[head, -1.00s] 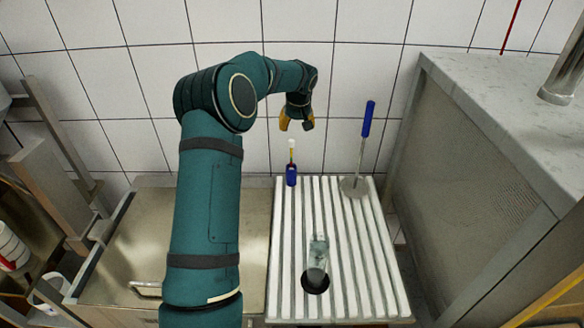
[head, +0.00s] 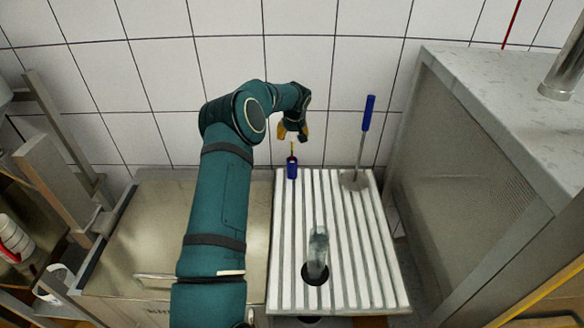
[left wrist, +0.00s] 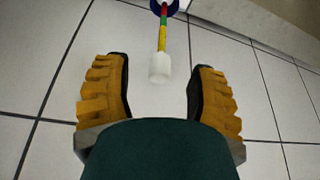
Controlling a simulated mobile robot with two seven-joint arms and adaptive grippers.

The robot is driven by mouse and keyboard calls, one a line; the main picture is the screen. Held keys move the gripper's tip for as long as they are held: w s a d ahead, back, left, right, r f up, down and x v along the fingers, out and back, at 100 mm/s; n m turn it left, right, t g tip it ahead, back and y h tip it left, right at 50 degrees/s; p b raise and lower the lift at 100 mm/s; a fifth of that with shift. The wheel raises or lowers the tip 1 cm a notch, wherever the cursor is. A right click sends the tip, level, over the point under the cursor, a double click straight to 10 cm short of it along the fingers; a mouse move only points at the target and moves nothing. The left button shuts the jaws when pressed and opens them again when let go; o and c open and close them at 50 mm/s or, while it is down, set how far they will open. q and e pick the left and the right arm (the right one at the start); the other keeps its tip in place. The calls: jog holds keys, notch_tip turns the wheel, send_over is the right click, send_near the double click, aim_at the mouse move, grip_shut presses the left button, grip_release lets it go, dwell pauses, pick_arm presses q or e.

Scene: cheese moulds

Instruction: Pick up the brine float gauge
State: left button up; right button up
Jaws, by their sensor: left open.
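The brine float gauge (head: 292,169) stands upright at the back left of the white slatted rack (head: 345,297). It has a dark blue bulb and a thin coloured stem. In the left wrist view its white tip (left wrist: 160,69) lies in line with the gap between the fingers, without visible contact. My left gripper (head: 292,134) is open and empty, at the top of the stem in the head view, with yellow finger pads. My right gripper is not in view.
A blue-handled tool with a flat disc (head: 366,125) stands at the rack's back right. A clear glass cylinder (head: 318,247) stands by a dark round hole in the rack. A tiled wall (head: 340,60) is close behind, and a grey cabinet (head: 470,190) is at the right.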

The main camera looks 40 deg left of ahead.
pick_arm(q)
jog(key=shift+x, duration=1.05)
grip_shut()
